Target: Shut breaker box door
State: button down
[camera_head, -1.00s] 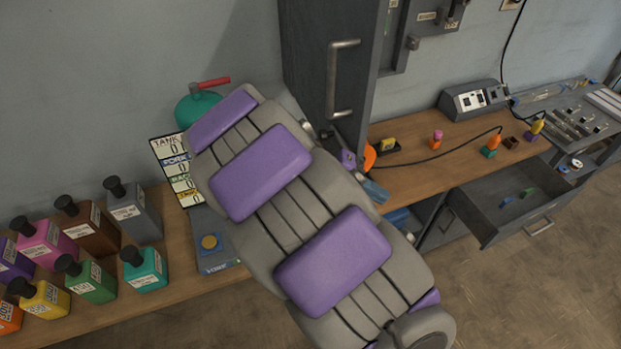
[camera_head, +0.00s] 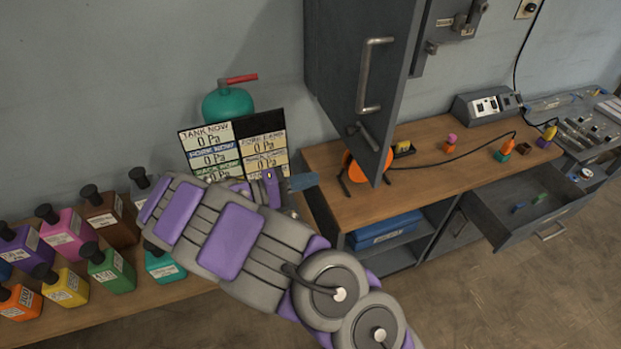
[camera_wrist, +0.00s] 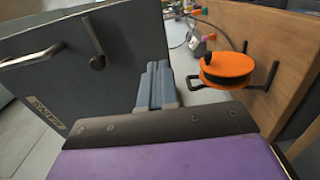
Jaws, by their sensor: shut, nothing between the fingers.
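The grey breaker box door (camera_head: 345,60) stands open in the head view, swung out from the wall, with a long bar handle (camera_head: 372,75) on its face. Part of the box interior (camera_head: 450,35) shows behind it. My gripper (camera_head: 303,182) is shut and empty, below and left of the door's lower edge, apart from it in the head view. In the wrist view my gripper (camera_wrist: 157,85) points away from the camera. A large grey panel with a handle, apparently the door (camera_wrist: 85,85), fills the left there; no contact shows.
An orange cable reel (camera_head: 368,163) stands on the wooden bench (camera_head: 410,185) under the door; it shows right of my gripper in the wrist view (camera_wrist: 228,68). A teal tank (camera_head: 228,103), pressure sign (camera_head: 210,150) and several bottles (camera_head: 65,235) stand left. An open drawer (camera_head: 530,210) juts out right.

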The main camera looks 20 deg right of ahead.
aim_at(361, 167)
jog(key=d+b, duration=0.1)
jog(key=d, duration=1)
jog(key=shift+d+b, duration=0.2)
jog(key=shift+b, duration=0.15)
jog(key=shift+d, duration=0.1)
